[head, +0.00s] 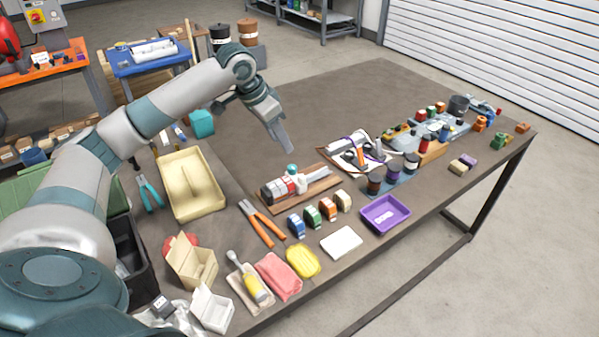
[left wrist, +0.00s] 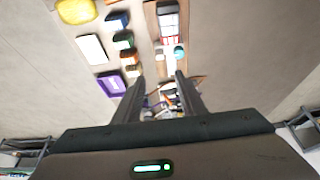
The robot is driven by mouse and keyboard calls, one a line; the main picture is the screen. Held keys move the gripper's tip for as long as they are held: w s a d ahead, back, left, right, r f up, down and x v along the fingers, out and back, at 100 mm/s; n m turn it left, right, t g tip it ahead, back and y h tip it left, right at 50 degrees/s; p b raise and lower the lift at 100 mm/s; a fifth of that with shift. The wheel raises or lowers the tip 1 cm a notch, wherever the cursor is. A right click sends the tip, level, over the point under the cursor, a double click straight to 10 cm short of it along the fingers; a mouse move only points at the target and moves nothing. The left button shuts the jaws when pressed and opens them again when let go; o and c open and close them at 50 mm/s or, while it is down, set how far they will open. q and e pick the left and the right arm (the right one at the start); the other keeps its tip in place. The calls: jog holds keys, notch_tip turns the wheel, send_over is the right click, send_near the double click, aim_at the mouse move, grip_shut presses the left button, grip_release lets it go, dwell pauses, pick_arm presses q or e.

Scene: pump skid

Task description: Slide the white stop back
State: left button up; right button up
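A wooden board (head: 318,186) lies on the table with a row of red, white and dark blocks (head: 278,187) on it. The white stop (head: 301,183) stands at the right end of this row, beside a teal knob (head: 292,170). The board also shows at the top of the left wrist view (left wrist: 152,22), with the teal knob (left wrist: 179,52) just beyond the fingertips. My left gripper (head: 288,149) hangs above and behind the board, apart from it. Its two fingers are spread with nothing between them in the left wrist view (left wrist: 159,84). My right gripper is not visible.
Small coloured blocks (head: 312,215), orange-handled pliers (head: 262,222) and a purple tray (head: 386,213) lie in front of the board. A tool tray (head: 352,158) and jars (head: 374,184) stand to its right. A cream tray (head: 190,185) is left. The table behind is clear.

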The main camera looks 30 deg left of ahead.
aim_at(302, 176)
pick_arm(q)
jog(key=p+x, duration=0.3)
jog(key=x, duration=1.3)
jog(key=shift+f+p, duration=0.25)
jog(key=shift+p, duration=0.1)
grip_shut()
